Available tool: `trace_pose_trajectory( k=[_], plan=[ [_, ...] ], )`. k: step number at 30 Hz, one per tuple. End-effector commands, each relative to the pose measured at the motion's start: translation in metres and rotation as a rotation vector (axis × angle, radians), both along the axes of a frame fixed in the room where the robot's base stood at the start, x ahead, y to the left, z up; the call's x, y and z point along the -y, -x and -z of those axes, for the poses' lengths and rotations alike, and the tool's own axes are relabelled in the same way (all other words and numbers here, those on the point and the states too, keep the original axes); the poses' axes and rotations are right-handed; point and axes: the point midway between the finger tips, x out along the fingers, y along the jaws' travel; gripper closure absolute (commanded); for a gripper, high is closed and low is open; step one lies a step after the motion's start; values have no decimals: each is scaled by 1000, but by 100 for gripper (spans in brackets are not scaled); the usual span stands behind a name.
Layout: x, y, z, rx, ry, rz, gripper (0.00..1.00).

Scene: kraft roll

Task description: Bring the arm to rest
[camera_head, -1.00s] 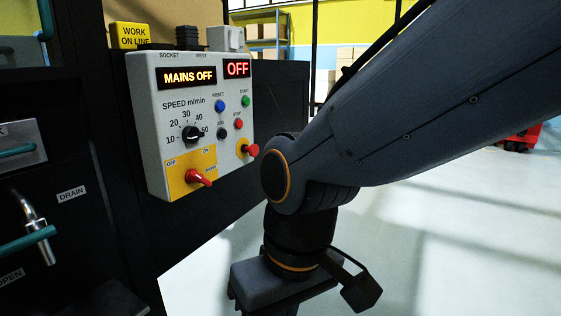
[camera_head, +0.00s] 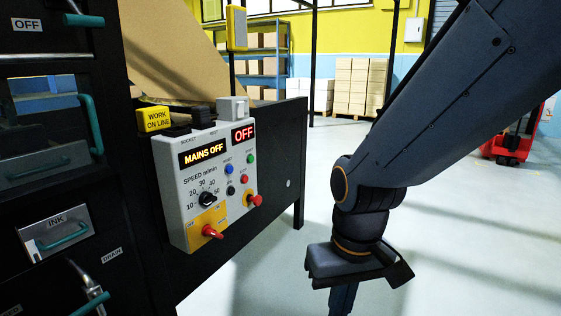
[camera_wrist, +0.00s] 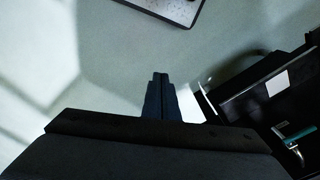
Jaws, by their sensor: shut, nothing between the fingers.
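My gripper (camera_wrist: 160,82) points down toward the floor in the wrist view, its two fingers together with nothing between them. In the head view only the upper part of my gripper (camera_head: 342,298) shows at the bottom edge, and its tips are cut off. It hangs over open floor to the right of the control panel (camera_head: 183,215), apart from it. My arm comes down from the upper right and bends at the wrist.
The panel reads MAINS OFF and OFF, with a red switch (camera_head: 212,232) and a red stop knob (camera_head: 255,200). The black machine with teal handles (camera_head: 90,125) fills the left. A red pallet truck (camera_head: 508,148) stands at the right. The floor (camera_head: 450,240) between is clear.

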Motion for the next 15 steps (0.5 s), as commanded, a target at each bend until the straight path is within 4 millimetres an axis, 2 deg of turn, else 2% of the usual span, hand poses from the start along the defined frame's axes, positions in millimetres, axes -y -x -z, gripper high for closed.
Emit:
trace_pose_trajectory(
  k=[1, 15],
  plan=[
    [8, 3, -18, -4, 5, 22, 100],
    [74, 18, -98, -25, 39, 184, 100]
  ],
)
